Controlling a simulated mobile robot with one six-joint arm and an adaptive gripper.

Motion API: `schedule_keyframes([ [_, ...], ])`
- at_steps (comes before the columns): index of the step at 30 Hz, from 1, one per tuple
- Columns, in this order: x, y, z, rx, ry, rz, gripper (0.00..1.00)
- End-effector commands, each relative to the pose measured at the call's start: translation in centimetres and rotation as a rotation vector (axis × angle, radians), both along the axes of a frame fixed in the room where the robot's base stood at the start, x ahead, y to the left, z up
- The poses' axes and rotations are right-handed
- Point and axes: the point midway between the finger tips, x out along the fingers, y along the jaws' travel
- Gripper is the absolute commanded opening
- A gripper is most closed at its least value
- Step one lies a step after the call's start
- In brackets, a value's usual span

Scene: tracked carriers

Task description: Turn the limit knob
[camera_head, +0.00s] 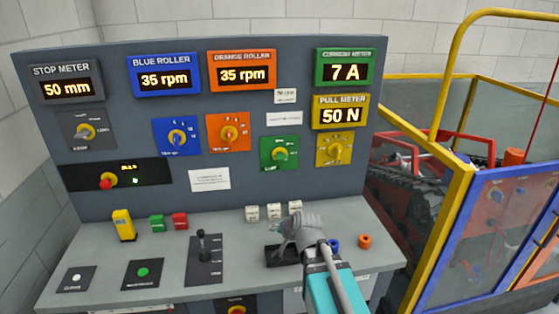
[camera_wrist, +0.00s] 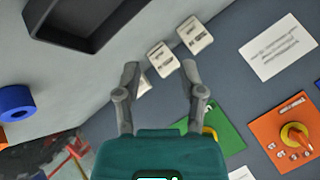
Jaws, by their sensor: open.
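The limit knob (camera_head: 279,154) is a yellow dial on a green plate (camera_head: 267,145), below the green current meter (camera_head: 345,68) on the upright panel. The small lettering under it is hard to read. In the wrist view the green plate (camera_wrist: 229,132) and a sliver of the yellow knob (camera_wrist: 208,132) show at the lower right, mostly hidden behind my gripper's body. My gripper (camera_head: 284,242) is over the desk, below and apart from the knob. In the wrist view its two fingers (camera_wrist: 160,78) are spread, with nothing held between them.
Small white label blocks (camera_head: 274,212) stand on the desk close to my gripper. A dark open tray (camera_head: 278,256) lies under it. A blue ring (camera_head: 334,245) and an orange ring (camera_head: 365,241) are to the right. A black lever (camera_head: 202,246) rises at left. A yellow-framed cage (camera_head: 440,195) stands right.

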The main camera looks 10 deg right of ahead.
Motion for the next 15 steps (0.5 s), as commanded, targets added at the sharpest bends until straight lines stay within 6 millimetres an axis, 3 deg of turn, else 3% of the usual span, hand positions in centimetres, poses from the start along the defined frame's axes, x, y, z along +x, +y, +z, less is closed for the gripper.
schedule_keyframes([
  [6, 4.7, 0.0, 4.6, 0.264, -0.237, -0.216, 0.51],
  [15, 8.4, -2.4, 10.8, 0.631, -0.515, -0.493, 0.51],
])
